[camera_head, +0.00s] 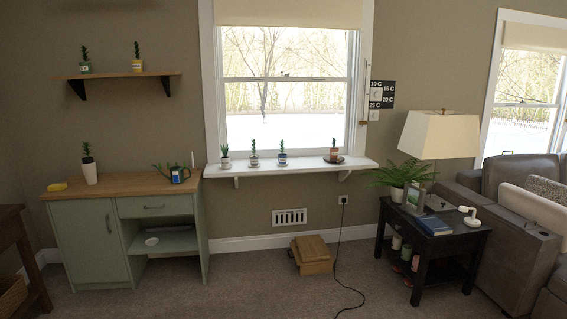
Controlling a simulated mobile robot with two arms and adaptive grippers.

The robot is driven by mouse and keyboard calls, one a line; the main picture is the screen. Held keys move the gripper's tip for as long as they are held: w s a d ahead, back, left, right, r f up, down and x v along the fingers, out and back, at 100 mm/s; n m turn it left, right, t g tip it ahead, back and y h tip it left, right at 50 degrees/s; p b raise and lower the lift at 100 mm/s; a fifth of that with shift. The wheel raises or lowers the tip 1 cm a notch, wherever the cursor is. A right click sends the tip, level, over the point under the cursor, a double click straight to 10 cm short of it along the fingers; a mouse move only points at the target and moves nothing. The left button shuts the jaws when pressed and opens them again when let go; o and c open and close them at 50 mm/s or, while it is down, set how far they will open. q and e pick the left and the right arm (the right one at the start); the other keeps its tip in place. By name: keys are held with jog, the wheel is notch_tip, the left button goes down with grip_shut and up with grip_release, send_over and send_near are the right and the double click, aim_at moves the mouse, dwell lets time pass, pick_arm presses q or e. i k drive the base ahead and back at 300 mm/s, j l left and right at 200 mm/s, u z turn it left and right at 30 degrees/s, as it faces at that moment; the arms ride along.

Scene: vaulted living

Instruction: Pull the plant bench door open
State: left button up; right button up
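The plant bench is a pale green cabinet with a wooden top (125,186), standing against the back wall at the left of the head view. Its door (85,250) is the tall panel on the left side of the front, and it looks shut. A small upright handle (108,224) sits near the door's right edge. Right of the door are a drawer (154,206) with a horizontal handle and an open compartment below it. Neither of my grippers shows in the head view.
A watering can (179,174), a potted plant (89,170) and a yellow object (57,187) stand on the bench top. A dark wooden table (12,235) is close at the left. A cardboard box (312,255) and cable lie right of the bench. The carpet in front is clear.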

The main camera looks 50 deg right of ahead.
aim_at(87, 229)
jog(key=i+l+z, duration=0.6)
jog(key=z, duration=0.25)
jog(key=i+z, duration=0.5)
jog(key=i, duration=1.4)
jog(key=u, duration=1.5)
jog(key=i+l+u, duration=0.1)
jog(key=i+u, duration=0.2)
jog(key=i, duration=0.35)
